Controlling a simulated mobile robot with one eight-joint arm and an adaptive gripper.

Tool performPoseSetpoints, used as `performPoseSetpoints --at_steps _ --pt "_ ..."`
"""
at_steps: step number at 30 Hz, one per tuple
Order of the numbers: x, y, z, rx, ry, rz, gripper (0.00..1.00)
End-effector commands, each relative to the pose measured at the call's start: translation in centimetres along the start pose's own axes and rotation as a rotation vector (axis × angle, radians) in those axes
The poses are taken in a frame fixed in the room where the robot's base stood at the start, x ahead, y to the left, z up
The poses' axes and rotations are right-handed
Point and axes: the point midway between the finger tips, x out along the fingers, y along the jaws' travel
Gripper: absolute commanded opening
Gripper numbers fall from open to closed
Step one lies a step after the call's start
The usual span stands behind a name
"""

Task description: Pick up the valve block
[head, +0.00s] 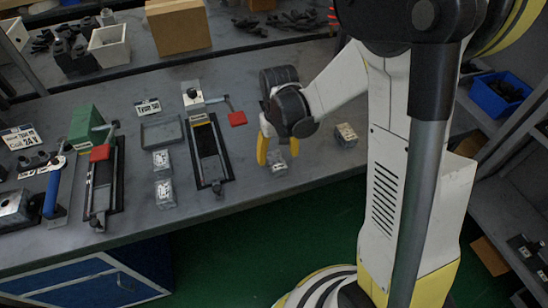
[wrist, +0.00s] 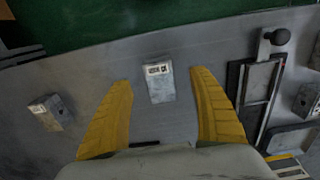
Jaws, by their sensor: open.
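A small grey valve block (head: 278,166) with a pale printed label lies on the grey workbench below my gripper (head: 279,157). In the wrist view the same block (wrist: 159,84) lies between the yellow fingers of my gripper (wrist: 161,77), its label towards the top. The fingers are spread wide, with a gap on both sides of the block and nothing held. A second valve block (head: 346,135) lies to the right in the head view and at the left in the wrist view (wrist: 48,113). Two more blocks (head: 162,161) (head: 165,194) lie further left.
A black clamp fixture (head: 208,155) stands left of my gripper, and a red-handled clamp (head: 103,170) stands further left. A grey tray (head: 162,133) lies behind the left blocks. A cardboard box (head: 178,26) stands at the back. The bench's front edge borders green floor.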

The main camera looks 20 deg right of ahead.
Motion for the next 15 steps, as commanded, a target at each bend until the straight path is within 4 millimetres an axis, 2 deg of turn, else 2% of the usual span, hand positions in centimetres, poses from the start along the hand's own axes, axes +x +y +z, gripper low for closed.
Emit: performPoseSetpoints --at_steps 1,8,15 --pt "1.0 0.0 -0.1 0.000 0.000 0.000 0.70" --pt "2.5 0.1 -0.1 0.000 0.001 0.000 0.70" --pt "6.2 0.3 -0.3 0.000 0.001 0.000 0.70"
